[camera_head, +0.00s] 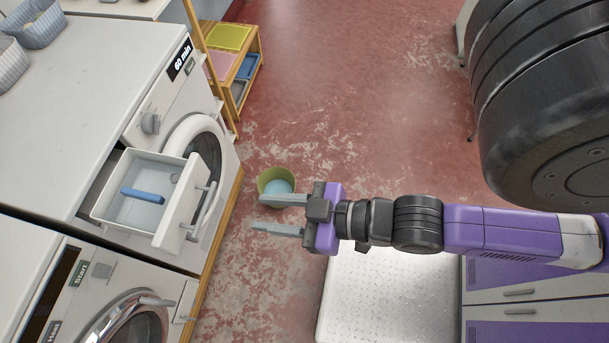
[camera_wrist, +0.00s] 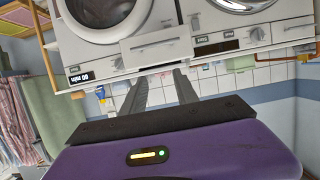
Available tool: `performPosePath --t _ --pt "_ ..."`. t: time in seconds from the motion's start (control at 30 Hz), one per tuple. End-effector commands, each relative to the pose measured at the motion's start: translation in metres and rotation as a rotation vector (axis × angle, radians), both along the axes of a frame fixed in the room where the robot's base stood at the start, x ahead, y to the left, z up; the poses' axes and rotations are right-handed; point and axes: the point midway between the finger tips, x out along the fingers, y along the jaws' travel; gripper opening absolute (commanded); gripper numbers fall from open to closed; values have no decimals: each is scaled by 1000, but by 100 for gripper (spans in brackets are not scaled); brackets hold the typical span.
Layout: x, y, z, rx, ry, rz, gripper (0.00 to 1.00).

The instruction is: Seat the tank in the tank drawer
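The tank drawer (camera_head: 175,210) is white and pulled out of the upper machine's front in the head view. A blue bar (camera_head: 143,195) lies inside it; I cannot tell whether it is part of the tank. No separate tank can be made out with certainty. The drawer front, with a light handle, also shows upside down in the wrist view (camera_wrist: 155,45). My gripper (camera_head: 257,213) is open and empty, to the right of the drawer front and apart from it. Its two grey fingers point at the machines in the wrist view (camera_wrist: 160,88).
A green bucket (camera_head: 266,176) with a light blue inside stands on the red floor beyond my gripper. A second machine (camera_head: 95,290) with a round door is at the lower left. A wooden shelf (camera_head: 238,75) holds coloured bins. Open floor lies right of the machines.

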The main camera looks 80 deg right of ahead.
Motion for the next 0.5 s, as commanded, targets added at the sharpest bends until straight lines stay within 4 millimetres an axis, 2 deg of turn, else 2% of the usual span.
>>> performPosePath --t 0.03,0.2,0.33,0.5 --pt "-18 0 3 3 -2 -4 36" --pt "-53 2 21 9 -43 -14 36" --pt "-63 3 29 11 -61 -19 36" --pt "-65 3 31 12 -66 -19 36"
